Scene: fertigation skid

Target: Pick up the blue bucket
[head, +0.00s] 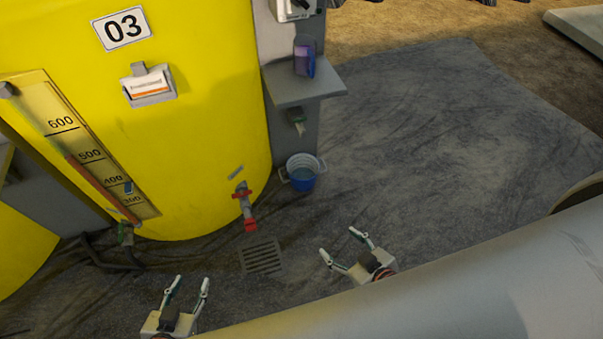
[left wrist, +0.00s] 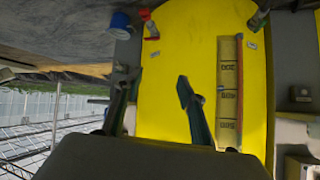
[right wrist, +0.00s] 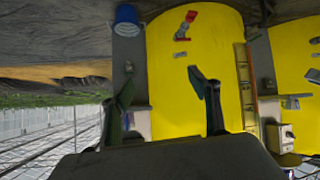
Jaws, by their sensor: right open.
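The blue bucket (head: 302,178) stands on the dark ground at the foot of the grey post, right of the yellow tank. A pale rim or handle shows around its top. It also shows in the left wrist view (left wrist: 121,25) and in the right wrist view (right wrist: 127,20). My right gripper (head: 340,243) is open and empty, nearer to me and to the lower right of the bucket, apart from it. My left gripper (head: 192,282) is open and empty, low in the head view, well left of the bucket.
The yellow tank (head: 190,120) has a red-handled valve (head: 245,205) near its base. A floor grate (head: 262,257) lies in front. A grey shelf (head: 305,87) with a purple container (head: 304,58) juts out above the bucket. A large pale pipe (head: 450,265) crosses the foreground. Ground right of the bucket is clear.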

